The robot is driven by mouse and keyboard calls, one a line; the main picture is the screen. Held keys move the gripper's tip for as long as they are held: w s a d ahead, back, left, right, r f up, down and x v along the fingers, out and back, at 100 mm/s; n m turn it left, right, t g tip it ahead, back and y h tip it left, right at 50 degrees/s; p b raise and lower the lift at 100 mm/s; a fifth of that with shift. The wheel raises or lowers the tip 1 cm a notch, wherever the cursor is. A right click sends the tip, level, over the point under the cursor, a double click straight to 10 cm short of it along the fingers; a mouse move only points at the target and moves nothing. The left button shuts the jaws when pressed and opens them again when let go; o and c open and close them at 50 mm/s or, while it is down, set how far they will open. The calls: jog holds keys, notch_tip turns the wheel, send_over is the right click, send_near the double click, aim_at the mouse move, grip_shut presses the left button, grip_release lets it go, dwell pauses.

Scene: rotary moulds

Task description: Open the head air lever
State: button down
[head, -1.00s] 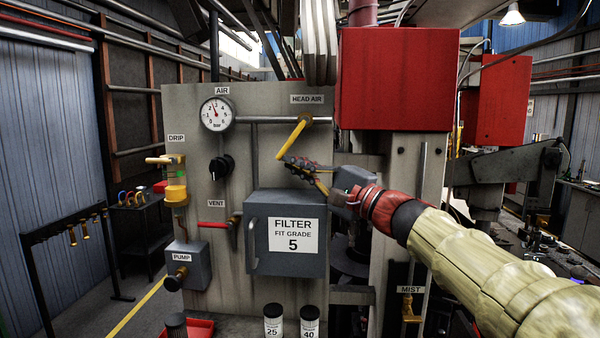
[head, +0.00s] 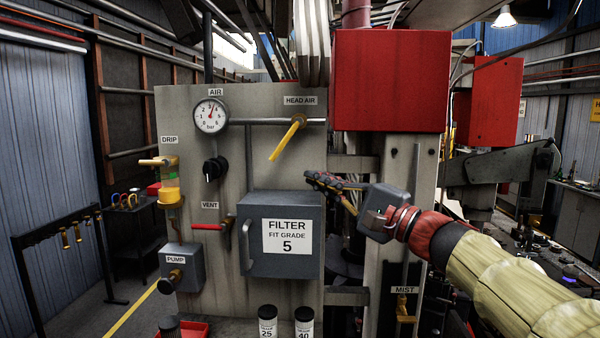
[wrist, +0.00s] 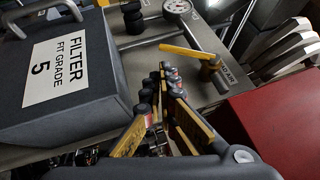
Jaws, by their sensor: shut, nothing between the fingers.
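The head air lever (head: 286,139) is a yellow handle under the HEAD AIR label on the grey panel. It slants down and to the left from its brass pivot on the pipe. It also shows in the wrist view (wrist: 188,51), clear of the fingers. My gripper (head: 310,178) is to the right of and below the lever, apart from it, with its fingers together and empty. In the wrist view my gripper's fingertips (wrist: 163,75) point toward the panel just short of the lever. The air gauge (head: 211,115) sits left of the lever, its needle pointing up and slightly right.
The grey filter box (head: 255,260) juts from the panel below the lever. A red box (head: 390,80) stands to the upper right. A black knob (head: 214,168) and the red vent lever (head: 207,227) are on the left. The panel around the lever is clear.

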jog(key=shift+v, duration=2.1)
